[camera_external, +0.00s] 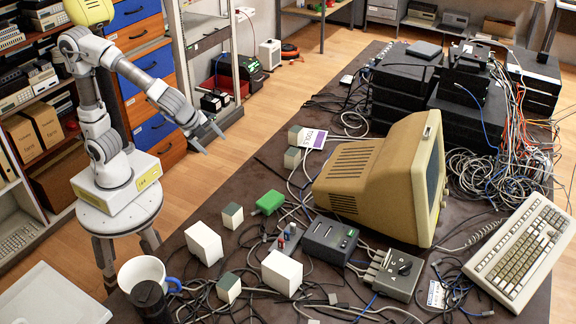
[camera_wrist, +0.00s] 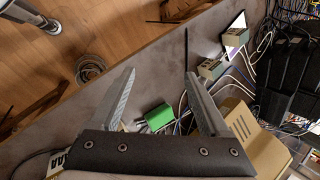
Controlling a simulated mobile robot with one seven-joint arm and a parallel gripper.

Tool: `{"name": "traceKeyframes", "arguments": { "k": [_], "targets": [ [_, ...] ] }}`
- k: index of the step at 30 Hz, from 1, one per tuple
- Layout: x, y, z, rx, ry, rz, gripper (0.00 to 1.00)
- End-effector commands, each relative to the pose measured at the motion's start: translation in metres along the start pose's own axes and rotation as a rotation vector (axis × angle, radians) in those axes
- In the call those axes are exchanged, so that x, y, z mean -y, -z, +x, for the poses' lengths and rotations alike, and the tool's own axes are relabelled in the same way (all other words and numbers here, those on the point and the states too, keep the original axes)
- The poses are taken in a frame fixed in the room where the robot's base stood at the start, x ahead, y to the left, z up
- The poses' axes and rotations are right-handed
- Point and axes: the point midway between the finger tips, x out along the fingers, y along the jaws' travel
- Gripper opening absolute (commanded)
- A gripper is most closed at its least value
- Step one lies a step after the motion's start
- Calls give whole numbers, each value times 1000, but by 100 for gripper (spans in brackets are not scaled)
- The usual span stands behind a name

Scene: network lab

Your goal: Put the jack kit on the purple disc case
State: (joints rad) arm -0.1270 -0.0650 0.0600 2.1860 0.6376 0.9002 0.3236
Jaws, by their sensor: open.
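A flat white-and-purple case marked TOOLS (camera_external: 314,138) lies on the dark table left of the beige monitor; it looks like the purple disc case. Its pale top shows at the upper right of the wrist view (camera_wrist: 239,20). Two small grey-green boxes (camera_external: 292,157) (camera_external: 295,135) stand at its left edge. A green block (camera_external: 269,202) lies nearer; it also shows between my fingers in the wrist view (camera_wrist: 160,117). I cannot tell which object is the jack kit. My gripper (camera_external: 212,141) is open and empty, raised left of the table, apart from everything.
The beige monitor (camera_external: 365,172), black device stacks (camera_external: 403,78) and tangled cables crowd the table's right and back. White boxes (camera_external: 205,243), a dark device (camera_external: 328,240) and a mug (camera_external: 143,272) stand nearer. A bare strip runs along the left table edge.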

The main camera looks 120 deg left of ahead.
Motion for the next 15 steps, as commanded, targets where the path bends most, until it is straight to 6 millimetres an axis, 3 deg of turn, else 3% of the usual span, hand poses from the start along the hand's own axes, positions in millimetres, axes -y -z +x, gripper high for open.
{"name": "traceKeyframes", "arguments": {
  "k": [1, 9, 15],
  "targets": [
    [2, -12, -42, -111, 23, -121, 80],
    [-91, -20, -100, -347, -194, -428, 80],
    [-140, -26, -125, -455, -341, -571, 80]
  ]
}}
